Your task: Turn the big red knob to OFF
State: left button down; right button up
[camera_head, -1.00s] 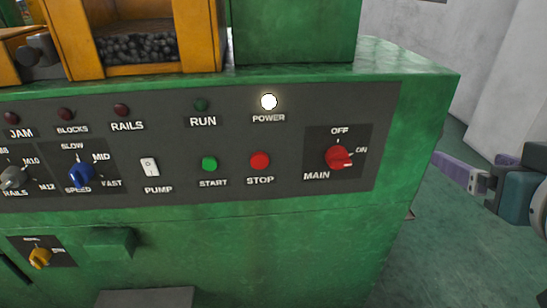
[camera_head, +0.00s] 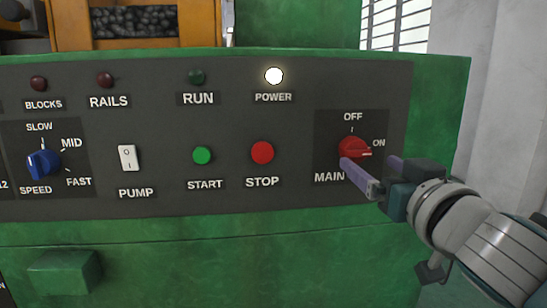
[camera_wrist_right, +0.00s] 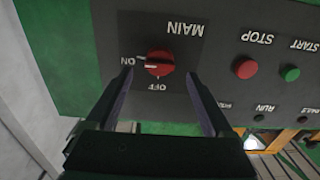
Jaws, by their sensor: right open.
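The big red MAIN knob (camera_head: 354,149) is on the right part of the dark panel in the head view, with OFF above it and ON to its right. Its white mark points at ON. In the right wrist view the knob (camera_wrist_right: 159,63) appears upside down, ahead of and between the fingers, with its mark toward ON. My right gripper (camera_head: 374,176) is open, in front of the knob's lower right side, and one finger overlaps the knob's lower edge in the head view. In the right wrist view no finger visibly touches the knob. My left gripper is not in view.
The red STOP button (camera_head: 262,152) and green START button (camera_head: 202,155) are left of the knob. The white PUMP switch (camera_head: 128,158) and blue SPEED knob (camera_head: 43,164) are farther left. The POWER lamp (camera_head: 274,76) is lit. A green box (camera_head: 64,272) juts out below the panel.

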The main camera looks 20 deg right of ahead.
aim_at(360, 155)
jog(key=shift+b+x, duration=0.3)
jog(key=shift+x, duration=2.45)
jog(key=shift+s, duration=0.1)
jog(key=shift+c, duration=0.4)
jog(key=c, duration=1.3)
